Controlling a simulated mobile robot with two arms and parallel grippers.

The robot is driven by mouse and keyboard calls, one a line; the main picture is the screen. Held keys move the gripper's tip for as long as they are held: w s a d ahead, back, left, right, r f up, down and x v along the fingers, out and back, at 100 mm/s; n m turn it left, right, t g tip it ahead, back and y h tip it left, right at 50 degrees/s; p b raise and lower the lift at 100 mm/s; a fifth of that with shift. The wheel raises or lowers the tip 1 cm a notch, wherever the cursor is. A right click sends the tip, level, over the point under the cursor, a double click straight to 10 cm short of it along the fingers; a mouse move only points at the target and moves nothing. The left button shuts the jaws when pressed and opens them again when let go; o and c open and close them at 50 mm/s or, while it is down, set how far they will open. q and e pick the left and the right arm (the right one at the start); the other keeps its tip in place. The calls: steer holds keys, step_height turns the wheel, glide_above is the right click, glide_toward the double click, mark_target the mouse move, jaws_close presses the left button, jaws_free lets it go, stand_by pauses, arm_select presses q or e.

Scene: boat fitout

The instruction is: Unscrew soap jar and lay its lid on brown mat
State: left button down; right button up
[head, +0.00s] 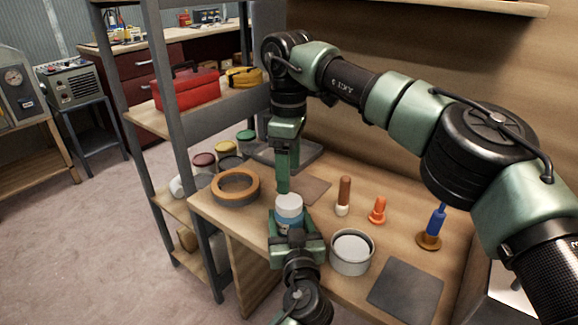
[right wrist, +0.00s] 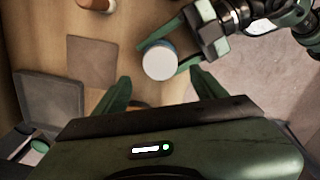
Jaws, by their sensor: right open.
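The soap jar (head: 289,212) has a white round top and a blue band, and stands upright near the front edge of the workbench. It also shows in the right wrist view (right wrist: 160,62), its white top facing the camera. My left gripper (head: 294,232) has its fingers on both sides of the jar and is shut on it. My right gripper (head: 284,186) points down just above and behind the jar, open and empty; its fingers are spread apart in the right wrist view (right wrist: 162,92). The brown mat (head: 312,189) lies flat and bare behind the jar, to the right.
A wooden ring (head: 236,174) on a grey dish is at left. A white round tin (head: 351,266), a brown-handled tool (head: 344,190), an orange piece (head: 377,212) and a blue-handled tool (head: 436,222) stand at right. A dark grey mat (head: 405,290) lies bare at front right.

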mark_target(289, 200)
step_height(289, 200, down, 8)
steer(key=shift+r, duration=0.2)
